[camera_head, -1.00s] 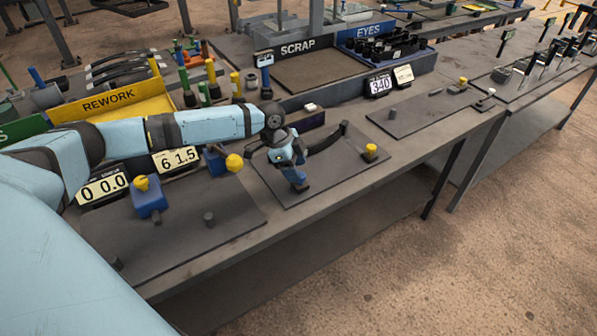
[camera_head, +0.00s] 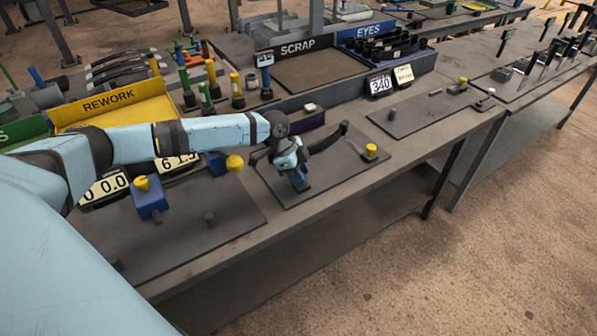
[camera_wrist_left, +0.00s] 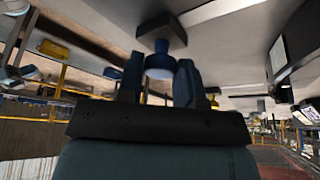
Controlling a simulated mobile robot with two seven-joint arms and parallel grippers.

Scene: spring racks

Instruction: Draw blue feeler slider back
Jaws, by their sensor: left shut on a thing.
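My left gripper (camera_head: 302,184) points down at the dark plate (camera_head: 282,194) in the middle of the bench. In the left wrist view its two dark fingers (camera_wrist_left: 158,82) are closed around a blue round knob (camera_wrist_left: 160,66), the blue feeler slider. The knob joins a dark block (camera_wrist_left: 163,36) against the grey plate. In the head view the slider is hidden behind the gripper. A dark curved arm (camera_head: 328,138) and a yellow-topped post (camera_head: 370,151) stand on the same plate. My right gripper is not in view.
Number displays (camera_head: 105,187) are partly behind my arm. A yellow REWORK tray (camera_head: 110,105) and a SCRAP tray (camera_head: 320,75) lie behind. The plate's front right is clear.

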